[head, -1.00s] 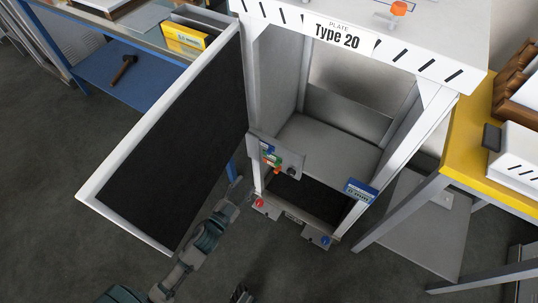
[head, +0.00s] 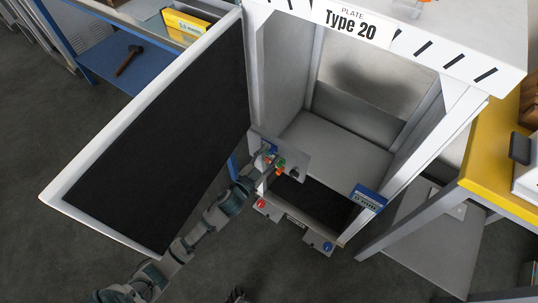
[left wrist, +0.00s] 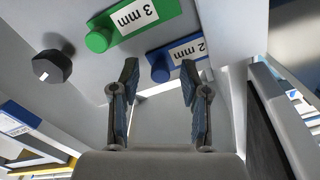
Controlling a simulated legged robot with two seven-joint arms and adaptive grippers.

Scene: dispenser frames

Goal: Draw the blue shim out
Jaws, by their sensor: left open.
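The blue shim, labelled 2 mm, sits in a grey plate on the left front post of the dispenser frame (head: 262,212). In the left wrist view the blue shim (left wrist: 185,54) shows its label and a round knob. My left gripper (head: 262,170) is open at the plate, partly covering the shims in the head view. In the left wrist view its two fingertips (left wrist: 160,76) appear either side of the blue knob, with nothing gripped; contact cannot be told. A green shim (left wrist: 135,22), labelled 3 mm, lies beside the blue one. A dark tip at the head view's bottom edge may be my right gripper (head: 237,295).
A black knob (left wrist: 52,66) is on the same plate. The open door (head: 160,125) stands left of my left arm. A blue-and-white block (head: 368,197) is on the right post.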

